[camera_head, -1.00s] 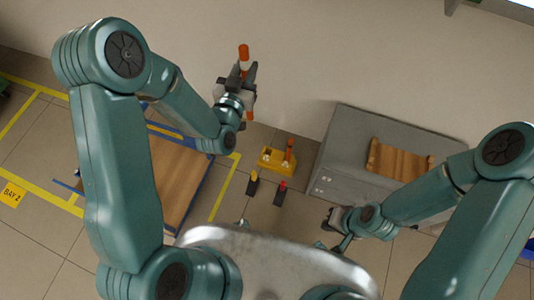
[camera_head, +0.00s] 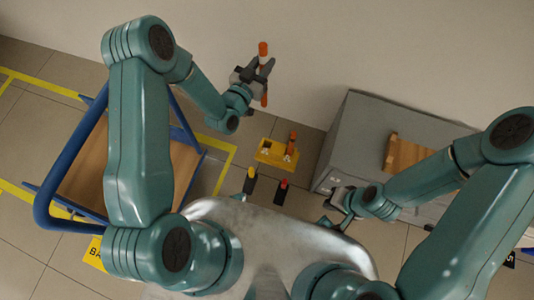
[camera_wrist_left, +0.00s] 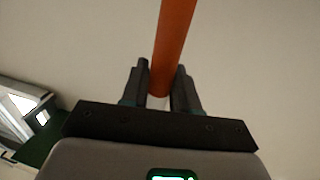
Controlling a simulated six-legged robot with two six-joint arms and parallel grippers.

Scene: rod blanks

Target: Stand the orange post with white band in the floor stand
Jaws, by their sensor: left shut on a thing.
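The orange post with white band (camera_head: 263,49) is upright in my left gripper (camera_head: 262,75), which is shut on it near the white band. In the left wrist view the orange post (camera_wrist_left: 174,40) rises between the dark fingers (camera_wrist_left: 161,88), with a bit of white between them. A yellow floor stand (camera_head: 268,157) is on the floor below and slightly right of the held post. Another orange post (camera_head: 292,141) stands at its right end.
A grey cabinet (camera_head: 358,130) stands at the right with a wooden crate or board (camera_head: 405,154) on top. A blue-framed cart (camera_head: 52,193) with a wooden deck is at the left. Two small yellow- and red-topped items (camera_head: 282,188) are near my body. A wall is behind.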

